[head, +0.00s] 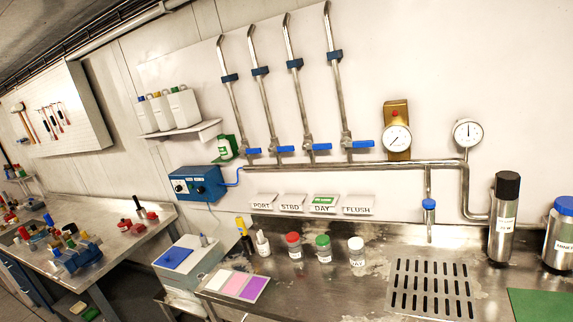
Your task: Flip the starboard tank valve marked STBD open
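Four vertical steel pipes on the wall each have a valve with a blue lever near the bottom, above a horizontal pipe. The levers, from left, are the first (253,151), second (286,149), third (321,146) and fourth (362,144). All stick out sideways to the right, across their pipes. Below is a row of plates: PORT (262,206), STBD (292,207), DAY (322,209) and FLUSH (357,210). The STBD plate is second from left, as is the second lever. A green piece (323,201) lies at the DAY plate. My gripper is not in view.
A steel counter below holds small jars (293,246), a drain grate (432,288) and steel canisters (503,220). A blue control box (197,184) is on the wall left of the valves. Two gauges (467,133) (397,139) are on the right. Space before the levers looks clear.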

